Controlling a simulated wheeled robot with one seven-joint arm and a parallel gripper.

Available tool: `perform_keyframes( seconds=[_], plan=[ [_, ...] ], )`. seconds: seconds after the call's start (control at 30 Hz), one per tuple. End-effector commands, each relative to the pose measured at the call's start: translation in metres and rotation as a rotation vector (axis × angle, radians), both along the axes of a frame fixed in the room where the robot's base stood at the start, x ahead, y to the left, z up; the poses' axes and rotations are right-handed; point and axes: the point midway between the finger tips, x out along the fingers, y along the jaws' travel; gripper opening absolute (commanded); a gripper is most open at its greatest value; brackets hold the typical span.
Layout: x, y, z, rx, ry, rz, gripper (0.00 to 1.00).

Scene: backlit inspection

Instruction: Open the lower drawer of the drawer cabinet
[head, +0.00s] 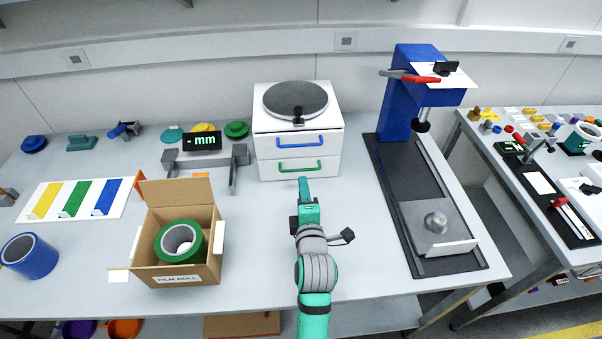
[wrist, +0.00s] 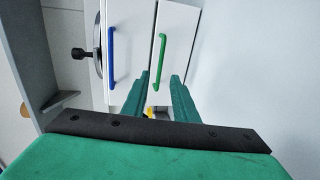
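The white drawer cabinet (head: 261,150) stands at the back middle of the bench. Its upper drawer has a blue handle (head: 300,142) and its lower drawer has a green handle (head: 290,169). Both drawers look shut. My gripper (head: 303,182) is just in front of the lower drawer, near the green handle. In the wrist view the picture is turned, with the blue handle (wrist: 111,56) at left and the green handle (wrist: 162,52) beyond my gripper (wrist: 160,82). Its two fingers are apart, with nothing held between them. The green handle lies ahead of the gap, apparently not touched.
A round grey plate (head: 295,99) sits on the cabinet. A grey gauge stand (head: 236,160) is at left, with an open cardboard box (head: 180,273) holding a green roll nearer. A blue press (head: 400,100) on a dark base stands at right.

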Motion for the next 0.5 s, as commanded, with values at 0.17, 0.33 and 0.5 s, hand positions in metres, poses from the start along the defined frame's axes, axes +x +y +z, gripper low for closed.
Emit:
perform_keyframes(
  seconds=[0.17, 0.33, 0.5],
  plan=[
    [0.033, 0.003, -0.006, 0.001, 0.0, 0.002, 0.26],
    [0.056, 0.005, -0.012, 0.0, 0.001, 0.001, 0.26],
    [0.069, 0.006, -0.014, 0.0, 0.0, 0.0, 0.26]
  ],
)
